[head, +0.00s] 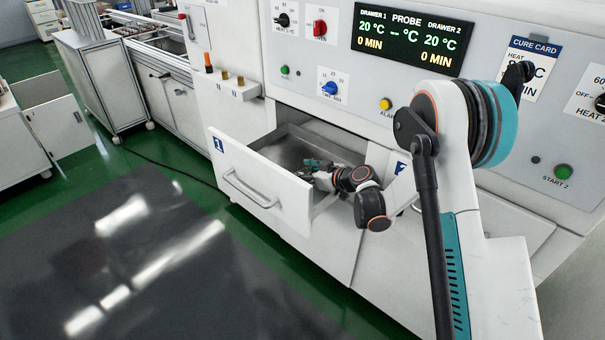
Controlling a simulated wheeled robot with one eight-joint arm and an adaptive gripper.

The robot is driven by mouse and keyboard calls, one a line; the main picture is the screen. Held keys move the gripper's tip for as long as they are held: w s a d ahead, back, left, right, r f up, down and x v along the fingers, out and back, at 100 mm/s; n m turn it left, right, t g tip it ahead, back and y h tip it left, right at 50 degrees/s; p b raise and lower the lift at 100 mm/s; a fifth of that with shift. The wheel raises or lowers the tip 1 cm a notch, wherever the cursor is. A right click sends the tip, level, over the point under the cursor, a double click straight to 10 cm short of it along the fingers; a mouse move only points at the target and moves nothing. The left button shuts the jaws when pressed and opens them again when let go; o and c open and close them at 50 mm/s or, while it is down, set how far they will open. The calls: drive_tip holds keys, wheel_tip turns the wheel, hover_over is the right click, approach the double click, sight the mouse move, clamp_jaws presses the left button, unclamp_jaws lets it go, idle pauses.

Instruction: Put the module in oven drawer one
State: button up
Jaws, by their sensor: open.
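Oven drawer one (255,181) is pulled open, with a white front, a bar handle and a blue "1" label. Its grey metal inside shows behind the front. My gripper (311,165) is over the right part of the open drawer, low within its walls, pointing left. Its fingers are open, small and partly dark in this view. I cannot make out the module; anything at or under the fingers is too small or hidden by my gripper and wrist.
The second drawer, labelled in blue (400,168), is shut and partly behind my arm. The oven panel above has a display (413,40), knobs and buttons. A small ledge (231,90) with little cylinders is at the left. Dark mat (150,270) lies clear in front.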

drive_tip(key=p+v, duration=0.3)
drive_tip(key=v, duration=0.9)
drive_tip(key=shift+r, duration=0.1)
drive_tip(key=s+d+r+m+g+h, duration=0.1)
drive_tip(key=s+d+r+m+h, duration=0.15)
drive_tip(key=s+r, duration=0.45)
drive_tip(key=s+d+r+m+h, duration=0.25)
drive_tip(key=s+r, duration=0.25)
drive_tip(key=r, duration=0.4)
drive_tip(key=s+d+r+m+h, duration=0.1)
drive_tip(key=s+d, duration=0.4)
drive_tip(key=s, duration=0.6)
drive_tip(key=s+d+r+m+h, duration=0.2)
drive_tip(key=s+d+m+h, duration=0.2)
drive_tip(key=s, duration=0.7)
drive_tip(key=shift+s+d+h, duration=0.3)
drive_tip(key=shift+d+h, duration=0.1)
drive_tip(key=shift+d, duration=0.65)
drive_tip(key=shift+r, duration=0.15)
drive_tip(key=shift+c, duration=0.4)
